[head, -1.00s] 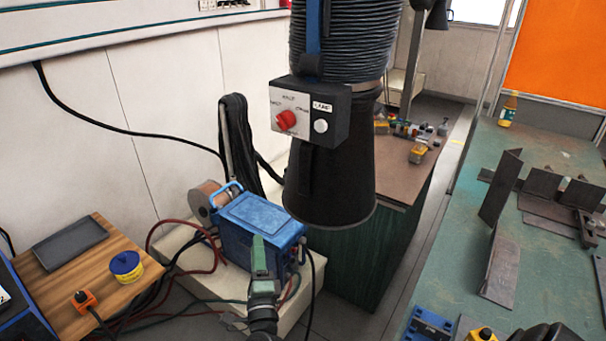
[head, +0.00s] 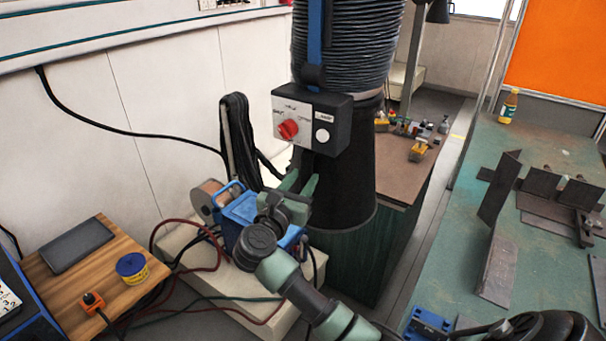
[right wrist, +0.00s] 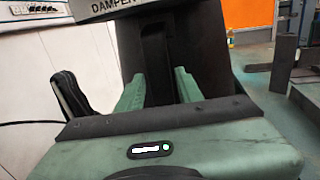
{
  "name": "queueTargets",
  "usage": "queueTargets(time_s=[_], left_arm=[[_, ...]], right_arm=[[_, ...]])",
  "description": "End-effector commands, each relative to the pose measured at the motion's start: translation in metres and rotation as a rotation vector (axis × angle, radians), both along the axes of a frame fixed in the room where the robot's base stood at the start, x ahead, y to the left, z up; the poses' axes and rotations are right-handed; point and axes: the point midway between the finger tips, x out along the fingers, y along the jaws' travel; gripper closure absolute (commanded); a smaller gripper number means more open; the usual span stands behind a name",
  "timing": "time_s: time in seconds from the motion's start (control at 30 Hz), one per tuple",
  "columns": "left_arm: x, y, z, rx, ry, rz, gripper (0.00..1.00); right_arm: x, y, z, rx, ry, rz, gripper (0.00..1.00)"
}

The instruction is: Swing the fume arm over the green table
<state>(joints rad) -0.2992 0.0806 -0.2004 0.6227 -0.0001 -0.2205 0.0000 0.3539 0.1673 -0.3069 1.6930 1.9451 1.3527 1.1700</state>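The fume arm has a ribbed grey hose and a dark conical hood (head: 347,195), with a control box (head: 335,125) bearing a red knob and a white button. It hangs left of the green table (head: 455,235). My right gripper (head: 300,184) is at the hood's left side, below the box. In the right wrist view, its green fingers (right wrist: 158,88) stand apart on either side of the hood's dark upright handle (right wrist: 157,55). A gap shows beside the handle, so the gripper is open around it. My left gripper is not in view.
A blue machine (head: 240,208) stands behind my right arm. A wooden side table (head: 85,265) is at the left. A brown-topped bench (head: 405,165) stands behind the hood. Steel plates (head: 497,270) and a yellow bottle (head: 508,106) stand on the green table.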

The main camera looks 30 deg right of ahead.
Motion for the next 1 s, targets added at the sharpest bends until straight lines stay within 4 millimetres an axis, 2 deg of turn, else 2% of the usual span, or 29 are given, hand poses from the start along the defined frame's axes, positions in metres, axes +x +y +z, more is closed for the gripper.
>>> queueTargets(time_s=[0.33,0.47,1.0], left_arm=[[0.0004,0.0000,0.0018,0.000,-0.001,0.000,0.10],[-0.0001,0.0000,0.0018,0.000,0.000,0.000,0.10],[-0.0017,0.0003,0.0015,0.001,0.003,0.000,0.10]], right_arm=[[0.0031,-0.0048,-0.0008,0.000,0.001,0.000,0.64],[0.0030,-0.0046,-0.0008,-0.001,0.001,0.000,1.00],[0.0029,-0.0043,-0.0006,-0.001,0.001,0.000,1.00]])
